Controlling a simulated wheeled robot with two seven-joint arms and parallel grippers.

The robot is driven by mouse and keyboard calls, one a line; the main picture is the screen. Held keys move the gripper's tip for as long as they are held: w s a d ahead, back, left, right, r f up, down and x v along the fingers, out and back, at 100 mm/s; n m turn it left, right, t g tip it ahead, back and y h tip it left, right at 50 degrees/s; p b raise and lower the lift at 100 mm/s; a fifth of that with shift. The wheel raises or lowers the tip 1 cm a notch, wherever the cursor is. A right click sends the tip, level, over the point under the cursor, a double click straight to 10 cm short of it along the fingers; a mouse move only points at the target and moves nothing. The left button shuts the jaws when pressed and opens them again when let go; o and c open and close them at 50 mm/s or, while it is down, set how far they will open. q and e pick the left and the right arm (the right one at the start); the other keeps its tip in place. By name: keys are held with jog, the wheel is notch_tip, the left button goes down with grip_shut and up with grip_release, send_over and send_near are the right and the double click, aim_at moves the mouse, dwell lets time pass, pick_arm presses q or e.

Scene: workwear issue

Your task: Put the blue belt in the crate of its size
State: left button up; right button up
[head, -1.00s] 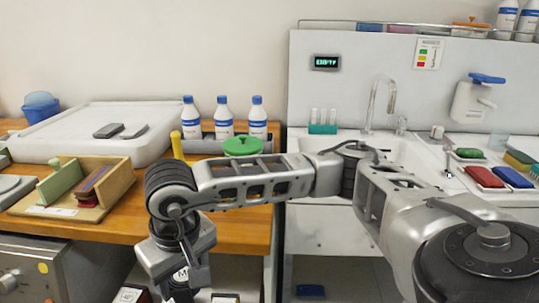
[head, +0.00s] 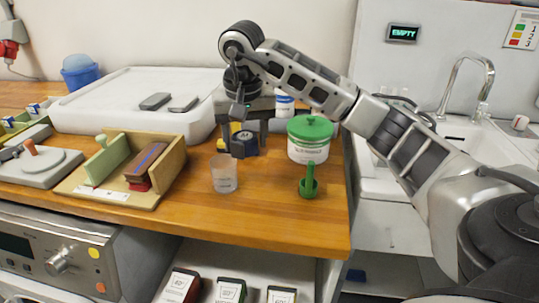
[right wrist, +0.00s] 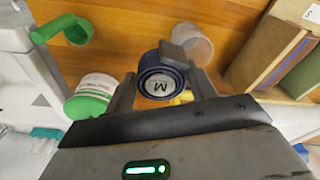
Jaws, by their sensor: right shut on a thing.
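The blue belt (head: 245,147) is a small dark blue roll. In the right wrist view the belt (right wrist: 160,82) shows a pale round face with the letter M. My right gripper (head: 244,136) points down over the wooden worktop and is shut on the roll, one finger on each side. I cannot tell if the roll touches the worktop. Below the worktop stand three containers with white labels: a red one (head: 180,287), a green one (head: 230,291) and a yellow-marked one (head: 281,295). Their lower parts are cut off and their label marks are too small to read. My left gripper is not in view.
A clear cup (head: 223,174) stands left of the belt, and a green-lidded tub (head: 310,140) and a green scoop (head: 309,182) stand to the right. A wooden stand (head: 170,165) is farther left. The front of the worktop (head: 240,222) is clear.

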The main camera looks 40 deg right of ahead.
send_over(268, 172)
jog(key=f, duration=0.6)
jog(key=shift+s+a+f+p, duration=0.1)
jog(key=shift+s+a+p, duration=0.2)
jog(key=shift+a+p, duration=0.05)
jog(key=shift+d+f+p, duration=0.15)
jog(key=shift+d+f, duration=0.05)
jog(key=shift+f, duration=0.85)
jog(key=shift+d+f+p, duration=0.15)
jog(key=shift+f, duration=0.85)
jog(key=o, duration=1)
jog(key=shift+o, duration=0.2)
